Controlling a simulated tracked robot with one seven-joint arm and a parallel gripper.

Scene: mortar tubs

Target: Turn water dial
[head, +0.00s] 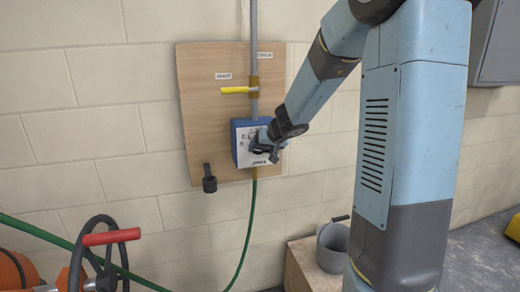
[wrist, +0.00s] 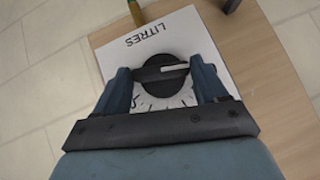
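The water dial (wrist: 162,78) is a round black knob with a raised bar and a white mark pointing right in the wrist view. It sits on a white face printed LITRES (wrist: 185,30) with scale ticks partly hidden. The face is on the blue dial box (head: 236,146) on the wall board. My gripper (wrist: 163,72) is in front of the dial, its fingers apart, one on each side of the knob. I cannot tell whether the fingertips touch it. In the head view my gripper (head: 264,147) covers part of the box.
A wooden board (head: 205,110) carries a yellow lever valve (head: 236,90) on a grey pipe above the box and a black holder (head: 209,180) at lower left. A green hose (head: 244,235) hangs below. A grey bucket (head: 331,250) stands lower right; a red-handled machine (head: 110,238) is lower left.

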